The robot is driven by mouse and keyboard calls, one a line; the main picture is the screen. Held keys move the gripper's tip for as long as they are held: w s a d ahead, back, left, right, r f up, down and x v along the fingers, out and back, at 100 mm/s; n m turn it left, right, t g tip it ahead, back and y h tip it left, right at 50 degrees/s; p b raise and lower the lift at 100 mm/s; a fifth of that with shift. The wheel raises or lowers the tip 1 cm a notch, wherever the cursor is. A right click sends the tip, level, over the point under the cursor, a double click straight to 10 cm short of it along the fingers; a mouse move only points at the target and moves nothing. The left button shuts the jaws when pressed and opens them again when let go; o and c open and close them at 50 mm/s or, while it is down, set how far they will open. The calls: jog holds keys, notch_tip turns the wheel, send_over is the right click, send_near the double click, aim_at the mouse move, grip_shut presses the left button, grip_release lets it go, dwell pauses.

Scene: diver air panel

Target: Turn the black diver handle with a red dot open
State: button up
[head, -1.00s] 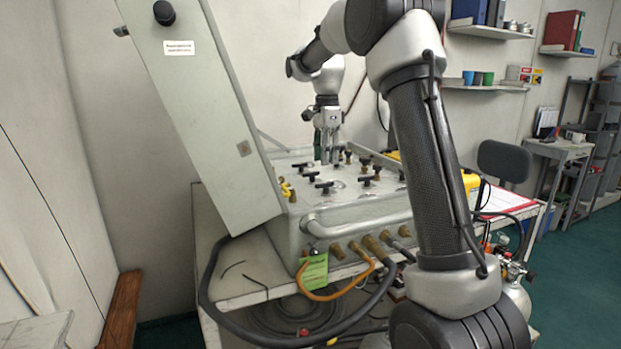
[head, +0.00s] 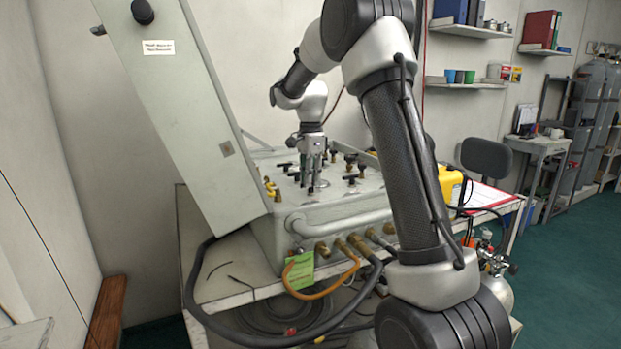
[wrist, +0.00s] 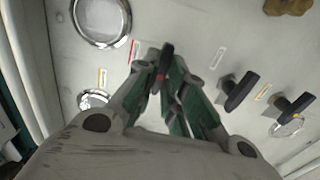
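The black handle with a red dot (wrist: 165,64) stands on the grey panel (wrist: 235,50) in the wrist view. My gripper (wrist: 164,68) points down at the panel, with its green-padded fingertips on either side of this handle. The fingers are apart; whether they touch the handle is hard to see. In the head view my gripper (head: 312,182) is low over the panel top, among several black handles, and hides the red-dot handle.
Two other black handles (wrist: 240,91) (wrist: 293,104) stand to the right in the wrist view. Round gauges (wrist: 101,18) lie to the left. The raised lid (head: 185,110) stands left of my gripper. Hoses (head: 225,318) hang at the panel's front.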

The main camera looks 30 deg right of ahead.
grip_shut()
jog(key=n, duration=1.3)
jog(key=shift+n, duration=2.1)
jog(key=shift+d, duration=0.1)
jog(key=o, duration=0.7)
grip_release()
jog(key=shift+s, duration=0.1)
jog(key=shift+o, duration=0.2)
